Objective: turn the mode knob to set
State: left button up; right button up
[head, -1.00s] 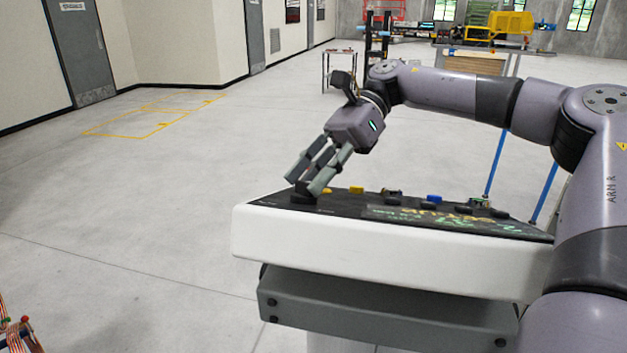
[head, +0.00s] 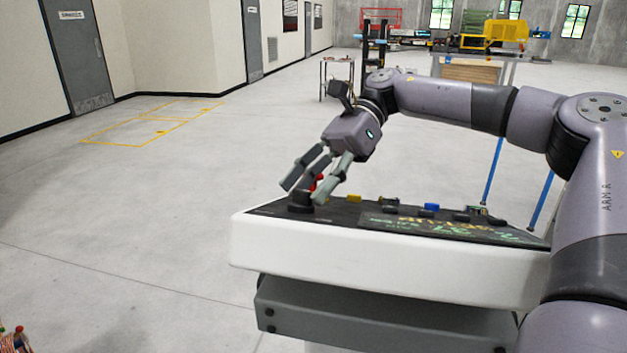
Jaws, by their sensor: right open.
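The control panel (head: 390,262) is a white slanted console with a black top face, in the middle of the head view. A dark round knob (head: 300,200) stands at the left end of the black face; its marks are too small to read, so I cannot tell its setting. My right gripper (head: 303,193) reaches down to this knob with its fingers open, one on each side. I cannot tell whether the fingers touch it. A red part (head: 318,184) shows between the fingers, partly hidden. My left gripper is not in view.
A yellow button (head: 354,198), a blue button (head: 431,207) and dark controls sit along the panel's far edge. A screen with green and yellow writing (head: 440,226) is on its right. Blue posts (head: 494,168) stand behind.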

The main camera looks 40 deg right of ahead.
jog(key=v, duration=1.2)
dwell(0.5)
